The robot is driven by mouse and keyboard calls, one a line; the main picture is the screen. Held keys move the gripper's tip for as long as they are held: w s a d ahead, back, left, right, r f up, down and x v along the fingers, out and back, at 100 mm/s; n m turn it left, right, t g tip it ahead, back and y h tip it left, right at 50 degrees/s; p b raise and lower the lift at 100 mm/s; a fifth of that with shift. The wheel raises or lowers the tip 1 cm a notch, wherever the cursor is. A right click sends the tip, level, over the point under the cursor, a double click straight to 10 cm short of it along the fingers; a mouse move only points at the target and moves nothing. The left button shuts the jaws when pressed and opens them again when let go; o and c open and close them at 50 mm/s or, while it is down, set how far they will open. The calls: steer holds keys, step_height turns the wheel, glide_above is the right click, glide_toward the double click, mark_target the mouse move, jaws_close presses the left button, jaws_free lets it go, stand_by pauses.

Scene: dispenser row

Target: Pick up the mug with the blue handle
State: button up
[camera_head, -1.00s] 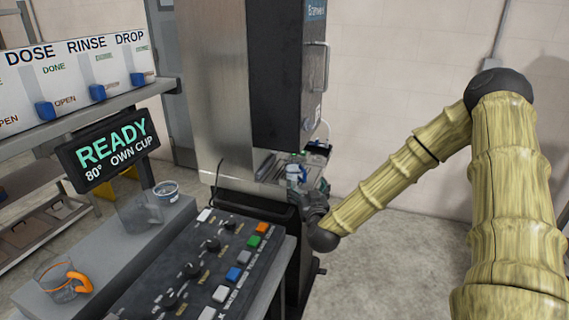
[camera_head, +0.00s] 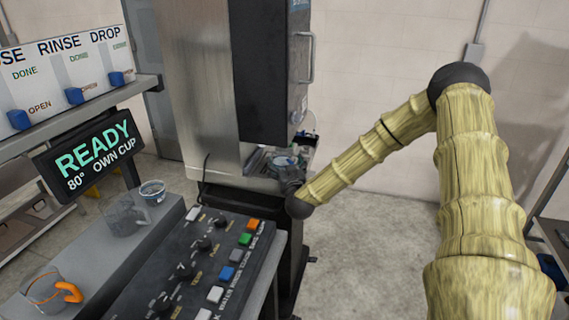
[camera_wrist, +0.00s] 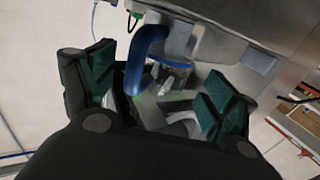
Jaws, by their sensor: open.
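The mug with the blue handle (camera_wrist: 145,55) is a clear glass mug (camera_wrist: 175,78) under the machine's spout in the wrist view. Its blue handle faces left and up in that picture. My gripper (camera_wrist: 160,95) is open, its two dark green finger pads on either side of the mug's lower part, with gaps showing. The pads do not appear to press on it. In the head view my gripper (camera_head: 290,180) is at the machine's dispensing bay, and the mug there is small and mostly hidden.
A control panel (camera_head: 195,262) with knobs and coloured buttons stands left of my arm. A grey ledge (camera_head: 75,275) holds an orange-handled glass mug (camera_head: 45,292), a clear glass (camera_head: 125,217) and a small white-and-blue cup (camera_head: 153,192). A tall steel machine (camera_head: 185,85) rises behind. Floor at right is clear.

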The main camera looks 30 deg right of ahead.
mark_target(284, 162)
steer(key=shift+p+x, duration=0.35)
steer(key=shift+x, duration=1.3)
steer(key=shift+a+f, duration=0.1)
steer(key=shift+f, duration=0.1)
steer(key=c, duration=1.3)
steer(key=shift+r, duration=0.15)
